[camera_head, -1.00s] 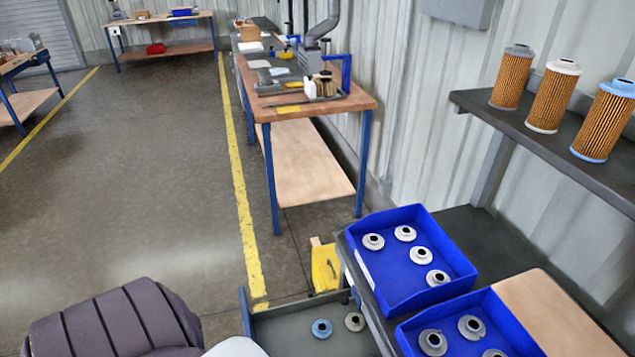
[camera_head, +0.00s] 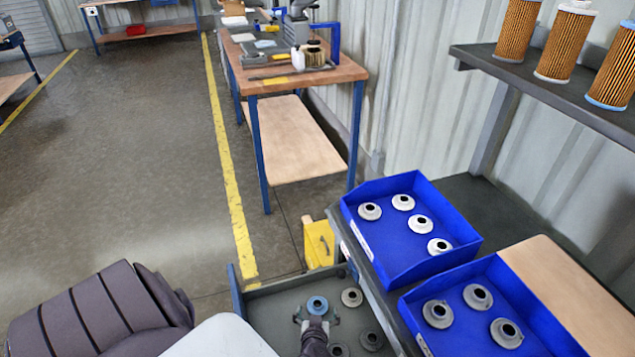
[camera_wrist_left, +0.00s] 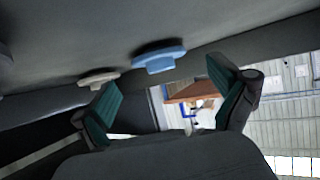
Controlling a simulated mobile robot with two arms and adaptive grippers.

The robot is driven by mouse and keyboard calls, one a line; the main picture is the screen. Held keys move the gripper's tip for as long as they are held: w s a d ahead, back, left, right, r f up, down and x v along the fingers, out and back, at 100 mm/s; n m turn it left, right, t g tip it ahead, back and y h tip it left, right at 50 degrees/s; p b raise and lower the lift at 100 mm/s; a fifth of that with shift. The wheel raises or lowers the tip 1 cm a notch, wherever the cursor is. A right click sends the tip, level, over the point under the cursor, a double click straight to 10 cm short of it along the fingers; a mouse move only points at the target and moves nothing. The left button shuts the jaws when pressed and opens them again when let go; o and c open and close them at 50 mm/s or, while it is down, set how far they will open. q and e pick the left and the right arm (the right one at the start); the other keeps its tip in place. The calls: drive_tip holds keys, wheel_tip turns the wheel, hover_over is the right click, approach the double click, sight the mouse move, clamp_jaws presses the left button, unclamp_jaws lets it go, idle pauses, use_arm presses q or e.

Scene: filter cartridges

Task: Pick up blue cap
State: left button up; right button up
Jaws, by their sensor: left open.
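The blue cap (camera_head: 317,305) lies in the grey drawer (camera_head: 268,307) at the bottom of the head view, with a hole in its middle. My left gripper (camera_head: 317,322) is at the cap's near side, over the drawer. In the left wrist view the blue cap (camera_wrist_left: 159,57) is just beyond the fingertips, and the fingers (camera_wrist_left: 165,85) are spread with nothing between them. A pale cap (camera_wrist_left: 99,78) lies beside it. In the head view a pale cap (camera_head: 352,297) lies right of the blue one. The right gripper is not seen.
Other grey caps (camera_head: 371,339) lie in the drawer, near my gripper. Two blue bins (camera_head: 376,245) (camera_head: 408,327) with pale caps stand on the bench at the right. A yellow box (camera_head: 319,243) is behind the drawer. Filter cartridges (camera_head: 565,40) stand on a shelf above.

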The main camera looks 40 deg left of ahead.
sight(317, 308)
use_arm(q)
drive_tip(key=b+x, duration=0.1)
drive_tip(key=x, duration=0.2)
drive_tip(key=shift+s, duration=0.1)
drive_tip(key=c, duration=1)
drive_tip(key=shift+r, duration=0.15)
